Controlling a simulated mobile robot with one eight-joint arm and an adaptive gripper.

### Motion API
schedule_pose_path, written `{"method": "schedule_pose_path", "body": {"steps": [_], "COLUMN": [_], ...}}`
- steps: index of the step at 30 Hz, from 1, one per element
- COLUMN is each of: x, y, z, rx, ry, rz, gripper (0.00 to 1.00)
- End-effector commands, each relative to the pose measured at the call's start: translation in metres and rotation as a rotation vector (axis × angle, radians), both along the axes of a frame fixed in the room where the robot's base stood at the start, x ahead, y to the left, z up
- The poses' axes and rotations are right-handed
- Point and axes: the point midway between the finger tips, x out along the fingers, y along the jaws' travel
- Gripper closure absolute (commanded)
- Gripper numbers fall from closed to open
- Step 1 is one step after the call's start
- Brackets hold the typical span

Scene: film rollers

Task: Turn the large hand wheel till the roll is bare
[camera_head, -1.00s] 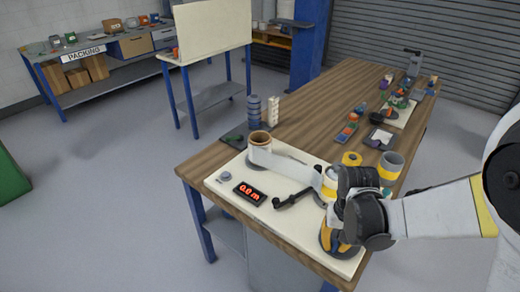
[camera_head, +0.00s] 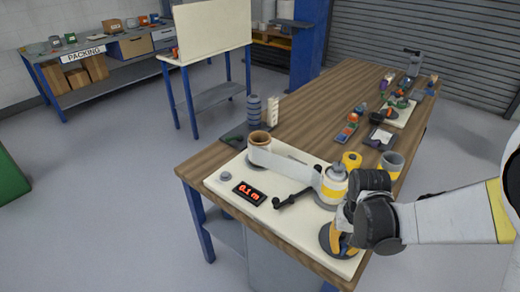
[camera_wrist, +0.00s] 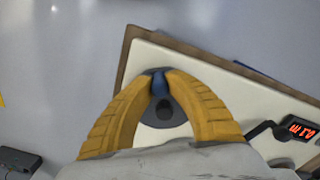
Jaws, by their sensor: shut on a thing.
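The large hand wheel (camera_head: 325,240) is a grey disc at the front corner of the cream board (camera_head: 222,187). It also shows in the wrist view (camera_wrist: 151,116), with a blue knob (camera_wrist: 160,88) at its rim. My gripper (camera_wrist: 161,75) has its yellow fingers shut around this knob. In the head view my gripper (camera_head: 341,236) partly covers the wheel. The roll (camera_head: 259,138) with a brown core stands at the board's far left. White film (camera_head: 288,164) runs from it to a white and yellow roller (camera_head: 335,182). The red display (camera_head: 250,193) reads about 0.1 m.
A black crank handle (camera_head: 296,198) lies between the display and the near roller. A yellow roll (camera_head: 351,160) and a grey-topped one (camera_head: 390,164) stand behind my gripper. The wooden table (camera_head: 310,118) continues behind, with small items on its far part.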

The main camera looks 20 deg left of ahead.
Motion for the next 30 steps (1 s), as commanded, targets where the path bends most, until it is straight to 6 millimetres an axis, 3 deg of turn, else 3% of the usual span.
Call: {"method": "schedule_pose_path", "body": {"steps": [30], "x": [0.016], "y": [-0.029], "z": [0.000], "rx": [0.002], "ry": [-0.002], "rz": [-0.001], "gripper": [0.98]}}
